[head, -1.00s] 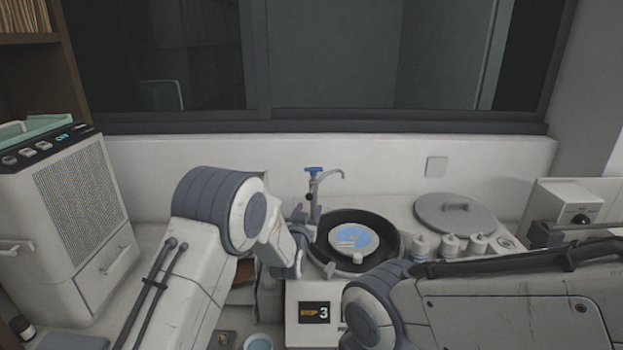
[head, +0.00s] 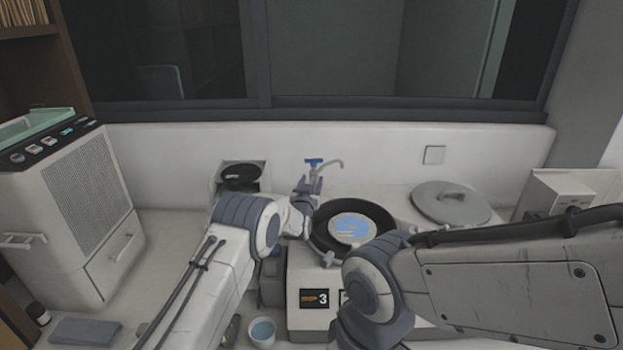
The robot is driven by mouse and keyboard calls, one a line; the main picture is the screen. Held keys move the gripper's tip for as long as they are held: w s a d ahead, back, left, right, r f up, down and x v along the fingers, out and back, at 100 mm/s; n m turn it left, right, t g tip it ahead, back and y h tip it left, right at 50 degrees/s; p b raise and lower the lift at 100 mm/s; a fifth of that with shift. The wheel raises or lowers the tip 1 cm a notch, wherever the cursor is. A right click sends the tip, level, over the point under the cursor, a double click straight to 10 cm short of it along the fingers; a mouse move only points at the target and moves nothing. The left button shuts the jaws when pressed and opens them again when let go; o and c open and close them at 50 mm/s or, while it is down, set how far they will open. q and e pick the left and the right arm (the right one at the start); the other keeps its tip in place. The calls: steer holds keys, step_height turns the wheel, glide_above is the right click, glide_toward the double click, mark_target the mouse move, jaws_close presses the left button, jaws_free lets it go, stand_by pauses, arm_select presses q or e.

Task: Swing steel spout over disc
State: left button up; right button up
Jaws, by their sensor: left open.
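The steel spout (head: 335,163) is a thin curved tube with a blue handle (head: 314,162), standing at the back left of the black round bowl. Its tip points right, behind the bowl rather than over the disc. The disc (head: 350,228) is pale with a blue centre and lies inside the bowl (head: 322,228). My left gripper (head: 308,187) is open, with its fingers at the spout's post just below the blue handle. I cannot tell whether they touch it. My right arm comes in from the right; its gripper is hidden or out of frame.
The bowl sits on a white machine (head: 298,318) with a display reading 3. A grey lid (head: 450,203) lies to the right. A box with a black round top (head: 240,174) stands behind my left arm. A white cup (head: 262,332) is at the front, and a tall white unit (head: 75,200) stands left.

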arm_select(q)
steer(key=shift+w, duration=0.25)
steer(key=shift+c, duration=0.3)
jaws_close()
steer(key=shift+r, duration=0.15)
stand_by(1.0)
